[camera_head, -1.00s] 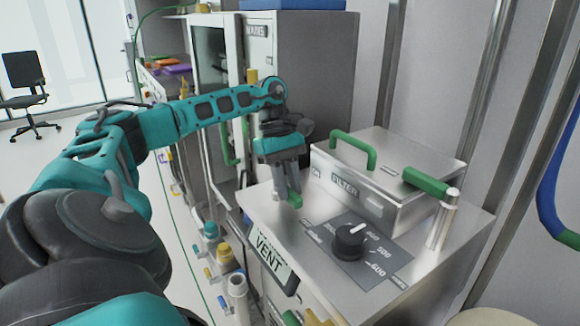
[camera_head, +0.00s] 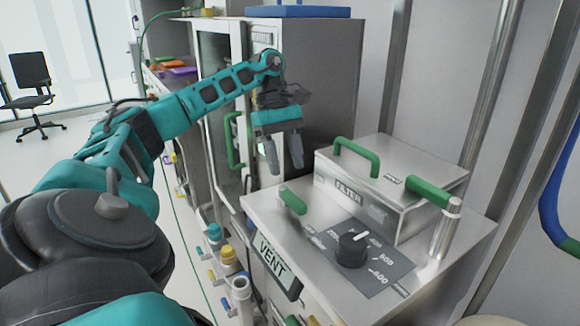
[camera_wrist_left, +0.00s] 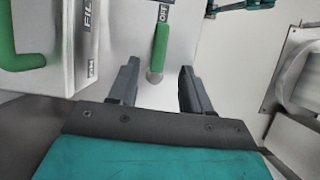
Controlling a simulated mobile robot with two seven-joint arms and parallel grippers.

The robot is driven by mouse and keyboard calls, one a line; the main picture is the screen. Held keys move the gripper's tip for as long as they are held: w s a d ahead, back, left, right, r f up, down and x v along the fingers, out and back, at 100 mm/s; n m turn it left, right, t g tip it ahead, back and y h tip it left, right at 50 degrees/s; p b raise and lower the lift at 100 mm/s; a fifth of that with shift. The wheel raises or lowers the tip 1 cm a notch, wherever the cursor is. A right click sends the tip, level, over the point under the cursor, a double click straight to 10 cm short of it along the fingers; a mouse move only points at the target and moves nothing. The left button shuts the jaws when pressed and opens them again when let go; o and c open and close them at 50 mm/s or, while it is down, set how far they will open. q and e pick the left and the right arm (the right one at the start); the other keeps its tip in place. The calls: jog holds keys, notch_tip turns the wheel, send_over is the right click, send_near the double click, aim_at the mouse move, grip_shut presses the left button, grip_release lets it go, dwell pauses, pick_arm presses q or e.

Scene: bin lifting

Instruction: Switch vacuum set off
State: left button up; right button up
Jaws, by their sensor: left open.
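A small green lever (camera_head: 292,200) stands on the left part of the metal box top (camera_head: 320,222). My left gripper (camera_head: 284,163) is open and empty, its fingers pointing down, above and behind the lever and apart from it. My right gripper is not seen.
A metal FILTER case (camera_head: 385,200) with green handles stands on the box, right of my left gripper. A tall grey cabinet (camera_head: 315,90) stands behind. A VENT sign (camera_head: 272,262) is on the front edge. Coloured valves (camera_head: 228,258) line the left side.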

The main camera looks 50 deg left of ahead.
pick_arm(q)
jog(key=shift+p+v, duration=0.95)
jog(key=shift+v, duration=2)
